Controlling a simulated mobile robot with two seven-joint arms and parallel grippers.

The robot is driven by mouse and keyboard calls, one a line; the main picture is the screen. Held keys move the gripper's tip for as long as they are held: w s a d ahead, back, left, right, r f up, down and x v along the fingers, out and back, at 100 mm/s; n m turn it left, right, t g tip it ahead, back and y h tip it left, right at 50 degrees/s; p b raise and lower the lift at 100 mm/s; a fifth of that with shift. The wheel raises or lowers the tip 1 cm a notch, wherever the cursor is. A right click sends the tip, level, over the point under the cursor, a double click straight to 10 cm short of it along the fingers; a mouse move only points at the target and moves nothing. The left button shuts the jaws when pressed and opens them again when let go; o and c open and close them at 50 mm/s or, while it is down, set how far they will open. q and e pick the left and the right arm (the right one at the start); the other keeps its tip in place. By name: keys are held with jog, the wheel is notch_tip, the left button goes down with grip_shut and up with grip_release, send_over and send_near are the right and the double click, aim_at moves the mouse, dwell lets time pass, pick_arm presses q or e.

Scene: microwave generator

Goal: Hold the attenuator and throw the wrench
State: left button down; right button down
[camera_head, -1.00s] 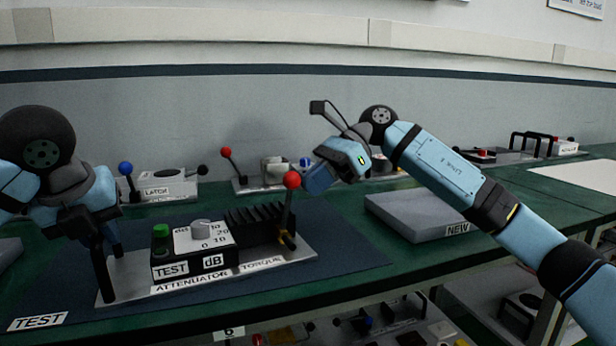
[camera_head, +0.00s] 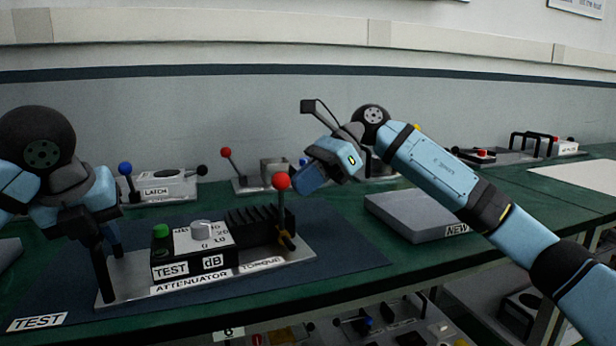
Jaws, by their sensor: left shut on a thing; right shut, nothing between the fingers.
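The attenuator (camera_head: 172,289) is a metal plate lettered ATTENUATOR and TORQUE, with a black dB box (camera_head: 195,249), a green TEST button and a grey knob. At its right end stands the wrench lever (camera_head: 281,215), with a red ball on top, tilted slightly left. My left gripper (camera_head: 108,250) is shut at the plate's left end, on the attenuator; the exact hold is partly hidden by dark parts. My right gripper (camera_head: 305,182) is shut and empty, just right of the red ball. I cannot tell whether it touches the ball.
The attenuator is on a dark blue mat (camera_head: 345,262) marked TEST. A grey NEW pad (camera_head: 415,214) lies to the right. Behind stand a LATCH unit (camera_head: 160,188) and another unit with a red-ball lever (camera_head: 228,165). A lower shelf holds more parts.

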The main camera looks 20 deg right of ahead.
aim_at(280, 185)
pick_arm(q)
jog(key=shift+f, duration=0.1)
pick_arm(e)
jog(key=shift+a, duration=0.2)
jog(key=shift+s+a, duration=0.1)
jog(key=shift+a, duration=1.25)
jog(key=shift+s+a, duration=0.1)
jog(key=shift+a, duration=0.7)
jog(key=shift+d, duration=0.1)
